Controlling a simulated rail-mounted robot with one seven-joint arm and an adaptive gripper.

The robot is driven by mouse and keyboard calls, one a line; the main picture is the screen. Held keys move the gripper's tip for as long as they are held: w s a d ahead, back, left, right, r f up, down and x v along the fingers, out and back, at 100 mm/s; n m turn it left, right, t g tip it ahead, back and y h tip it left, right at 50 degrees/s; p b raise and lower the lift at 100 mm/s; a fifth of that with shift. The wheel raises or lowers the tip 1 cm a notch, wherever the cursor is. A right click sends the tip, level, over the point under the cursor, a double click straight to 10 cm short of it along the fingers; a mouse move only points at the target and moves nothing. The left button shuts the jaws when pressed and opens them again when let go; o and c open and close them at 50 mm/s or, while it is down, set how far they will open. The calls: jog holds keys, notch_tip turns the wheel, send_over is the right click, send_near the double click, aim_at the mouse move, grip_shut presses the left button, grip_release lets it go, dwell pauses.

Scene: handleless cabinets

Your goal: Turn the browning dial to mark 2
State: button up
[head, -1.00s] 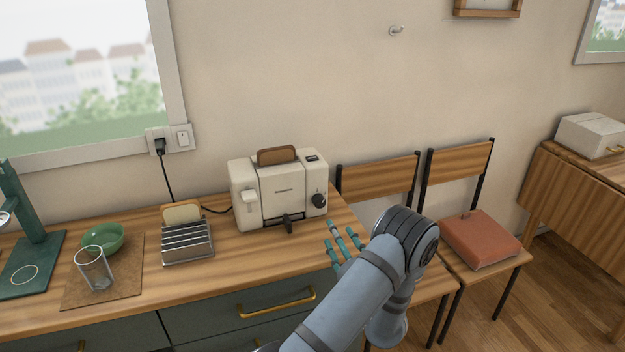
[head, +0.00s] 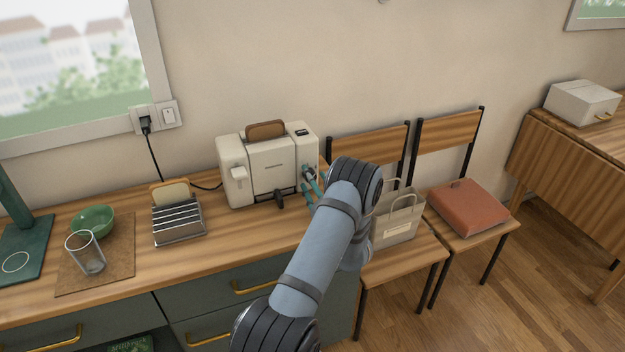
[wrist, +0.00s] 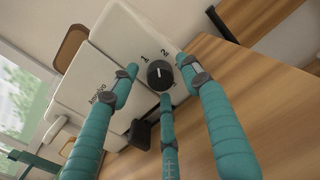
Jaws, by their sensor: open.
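The white toaster (head: 232,187) stands on the wooden counter with a brown slice in its top. In the wrist view its black browning dial (wrist: 160,73) has a short white pointer line, with marks 1 and 2 printed above it; which mark it points to is hard to tell. A third mark is partly hidden beside it. My gripper (head: 309,185), with three teal fingers, is at the toaster's right front. In the wrist view my gripper (wrist: 161,80) is open, its fingertips spread around the dial; contact cannot be told. A black lever (wrist: 140,134) sits beside the lower finger.
A toast rack (head: 180,222) with bread stands left of the toaster. A glass (head: 88,255) and green bowl (head: 92,221) are farther left. The counter front is clear.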

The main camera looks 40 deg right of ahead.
jog(key=shift+c, duration=1.4)
jog(key=c, duration=0.7)
jog(key=shift+c, duration=0.8)
jog(key=shift+r+m+p, duration=0.2)
jog(key=shift+m+p, duration=0.4)
jog(key=shift+m, duration=0.6)
jog(key=shift+f+m, duration=0.15)
jog(key=shift+m, duration=0.85)
jog(key=o, duration=1.1)
